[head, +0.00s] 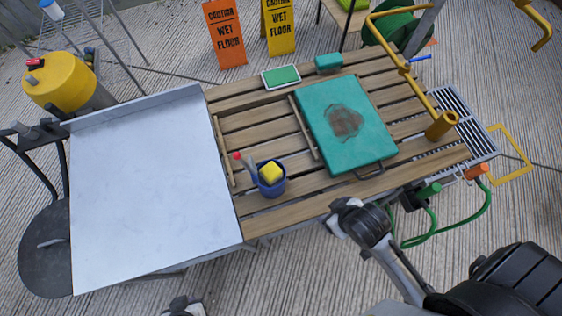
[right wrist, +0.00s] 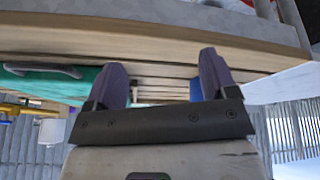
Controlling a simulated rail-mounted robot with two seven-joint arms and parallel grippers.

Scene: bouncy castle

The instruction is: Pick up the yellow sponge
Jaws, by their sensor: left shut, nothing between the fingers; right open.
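The yellow sponge (head: 270,171) sits in the top of a small dark blue bucket (head: 271,188) on the slatted wooden table (head: 286,209), in the head view. A grey-and-red-handled tool stands in the bucket beside it. My right gripper (head: 340,207) is open and empty at the table's front edge, to the right of the bucket and apart from it. In the right wrist view its two spread fingers (right wrist: 165,83) face the table edge; a blue patch, likely the bucket, shows by the right finger, and the sponge is not visible. My left gripper (head: 185,303) is shut and empty at the bottom edge, partly cut off.
A stained teal case (head: 372,142) lies right of the bucket, with its handle at the front. A wide grey-white panel (head: 155,190) covers the left side. A green pad (head: 282,76) and teal block (head: 329,62) lie at the back. Green hoses (head: 432,225) hang at the right front.

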